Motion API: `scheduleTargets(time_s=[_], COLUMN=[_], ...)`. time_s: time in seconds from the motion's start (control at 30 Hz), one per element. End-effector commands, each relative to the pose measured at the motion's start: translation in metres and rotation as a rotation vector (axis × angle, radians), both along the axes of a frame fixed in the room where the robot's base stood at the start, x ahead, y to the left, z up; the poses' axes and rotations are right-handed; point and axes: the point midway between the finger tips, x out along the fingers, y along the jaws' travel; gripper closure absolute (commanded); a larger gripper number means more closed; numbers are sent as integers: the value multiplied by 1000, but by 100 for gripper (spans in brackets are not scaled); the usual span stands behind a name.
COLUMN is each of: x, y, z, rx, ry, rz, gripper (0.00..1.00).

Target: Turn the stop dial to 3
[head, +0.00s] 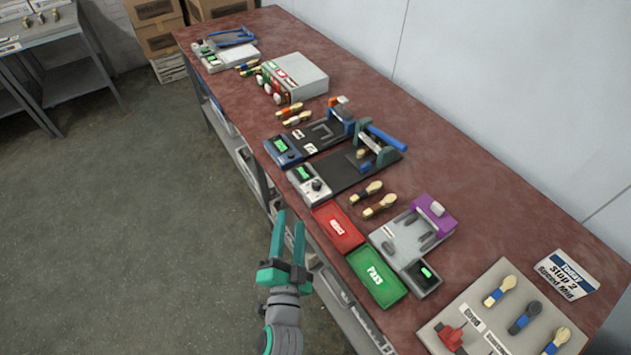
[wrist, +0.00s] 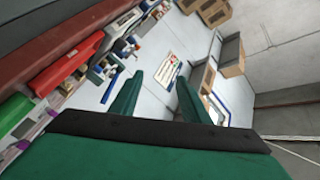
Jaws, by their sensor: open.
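A round dial (head: 316,185) sits on a grey control box (head: 303,181) with a green display, at the front end of a black press (head: 347,170) with a blue lever (head: 387,138). I take it for the stop dial; its setting is too small to read. My green gripper (head: 289,220) is open and empty. In the head view it appears beside the table's front edge, below the dial and apart from it. Its open fingers also show in the wrist view (wrist: 158,78); the dial is not clear there.
A red tray (head: 338,228) and a green PASS tray (head: 377,276) lie near the front edge, right of the press. Two spoons (head: 373,198) lie behind them. A second press (head: 310,138) with a blue box stands left. A purple-topped grey device (head: 412,235) stands right. Open floor lies left.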

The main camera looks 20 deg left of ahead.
Motion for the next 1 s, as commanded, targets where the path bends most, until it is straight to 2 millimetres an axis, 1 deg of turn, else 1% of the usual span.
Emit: scheduleTargets(time_s=[0.03,0.1,0.17,0.2,0.3,0.43,0.6,0.7,0.8,0.9,1.0], x=[15,30,42,48,62,72,76,75,73,69,67], y=[13,33,50,61,90,126,169,192,212,228,239], z=[16,34,49,59,84,114,144,156,162,163,158], rx=[34,79,112,130,165,183,165,133,85,23,-50], ry=[-20,-32,-41,-46,-53,-54,-33,-8,25,68,121], rz=[36,93,145,181,274,398,558,647,724,793,847], gripper=[58,58,58,58,58,58,58,58,58,58,58])
